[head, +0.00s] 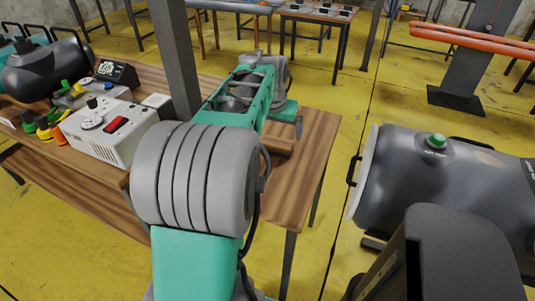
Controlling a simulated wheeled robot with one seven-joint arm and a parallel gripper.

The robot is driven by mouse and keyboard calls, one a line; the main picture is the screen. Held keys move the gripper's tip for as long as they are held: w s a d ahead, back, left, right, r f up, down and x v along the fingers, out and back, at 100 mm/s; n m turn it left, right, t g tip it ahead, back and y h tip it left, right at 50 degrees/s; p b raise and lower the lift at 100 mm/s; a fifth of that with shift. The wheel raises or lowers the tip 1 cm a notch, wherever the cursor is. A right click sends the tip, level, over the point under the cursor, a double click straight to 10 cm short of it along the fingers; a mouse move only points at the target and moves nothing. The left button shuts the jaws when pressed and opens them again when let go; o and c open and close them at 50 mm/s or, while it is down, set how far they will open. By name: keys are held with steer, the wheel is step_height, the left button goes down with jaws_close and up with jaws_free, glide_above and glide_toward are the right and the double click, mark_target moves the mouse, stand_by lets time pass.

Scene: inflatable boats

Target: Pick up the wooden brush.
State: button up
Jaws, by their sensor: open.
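A brown wooden piece, which looks like the wooden brush (279,145), lies on the wooden workbench (310,150) near its right end. My arm covers its left part, so its full shape is hidden. My green and grey arm reaches forward over the bench. The gripper is open and apart from the brown piece, as far as I can see.
A white control box (110,130) with a red switch and several colored caps stand on the bench's left. A large dark grey cylinder (440,190) lies to the right. Yellow floor separates them.

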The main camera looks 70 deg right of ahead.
mark_target(278, 142)
steer(key=shift+w+f, duration=0.15)
steer(key=shift+f, duration=0.4)
steer(key=x, duration=0.6)
steer(key=shift+w+f, duration=0.25)
steer(key=shift+w, duration=0.1)
steer(key=shift+d+f, duration=0.2)
steer(key=shift+f, duration=0.1)
steer(key=shift+c, duration=0.3)
steer(key=shift+s, duration=0.1)
steer(key=c, duration=1.1)
